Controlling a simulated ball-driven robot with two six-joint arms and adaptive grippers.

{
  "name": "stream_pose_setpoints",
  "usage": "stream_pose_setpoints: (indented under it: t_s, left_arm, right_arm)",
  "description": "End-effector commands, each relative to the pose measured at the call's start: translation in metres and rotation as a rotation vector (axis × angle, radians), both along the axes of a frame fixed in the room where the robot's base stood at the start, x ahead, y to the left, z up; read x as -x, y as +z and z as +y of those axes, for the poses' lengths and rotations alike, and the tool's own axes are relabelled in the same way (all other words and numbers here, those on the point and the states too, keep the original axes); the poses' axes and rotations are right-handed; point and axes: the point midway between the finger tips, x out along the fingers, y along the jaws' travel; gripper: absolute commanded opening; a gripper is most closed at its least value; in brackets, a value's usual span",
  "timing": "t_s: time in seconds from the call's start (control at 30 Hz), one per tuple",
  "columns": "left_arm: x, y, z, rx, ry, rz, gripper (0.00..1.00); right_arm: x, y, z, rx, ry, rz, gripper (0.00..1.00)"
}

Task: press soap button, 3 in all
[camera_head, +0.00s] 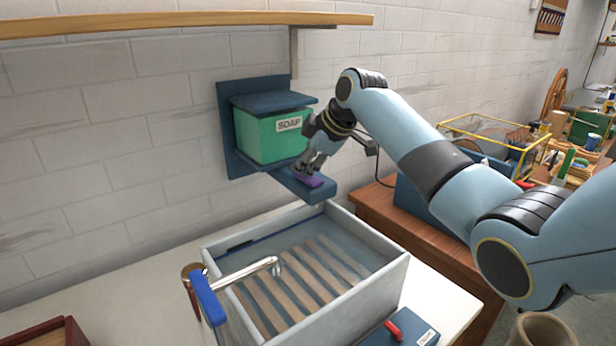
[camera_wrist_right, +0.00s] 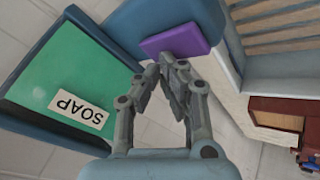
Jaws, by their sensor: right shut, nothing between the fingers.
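A soap dispenser (camera_head: 268,136), a green box labelled SOAP in a dark blue wall bracket, hangs on the brick wall; its green face (camera_wrist_right: 72,85) also fills the left of the right wrist view. Its purple button (camera_head: 307,178) sits on the blue arm below and in front of the box. It shows as a purple block in the right wrist view (camera_wrist_right: 174,42). My right gripper (camera_head: 310,168) is shut and empty, its fingertips (camera_wrist_right: 165,62) at the near edge of the button; I cannot tell whether they touch it. My left gripper is not in view.
A grey sink (camera_head: 372,286) with a slatted bottom stands below the dispenser. A metal tap (camera_head: 245,271) with a blue handle is at its left. A wooden shelf (camera_head: 180,20) runs above. A yellow-framed glass case (camera_head: 490,139) stands at the right.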

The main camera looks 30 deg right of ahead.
Motion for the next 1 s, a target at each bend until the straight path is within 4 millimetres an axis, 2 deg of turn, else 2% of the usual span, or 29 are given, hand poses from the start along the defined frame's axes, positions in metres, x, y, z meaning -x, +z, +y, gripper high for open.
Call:
stream_pose_setpoints:
  t_s: [0.6, 1.0]
  left_arm:
    - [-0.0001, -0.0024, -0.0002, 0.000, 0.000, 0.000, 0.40]
    - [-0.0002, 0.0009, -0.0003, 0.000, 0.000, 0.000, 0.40]
  right_arm:
    - [0.0003, -0.0084, 0.0001, 0.000, 0.000, 0.001, 0.00]
    - [0.0003, -0.0051, 0.0000, 0.000, 0.000, 0.001, 0.00]
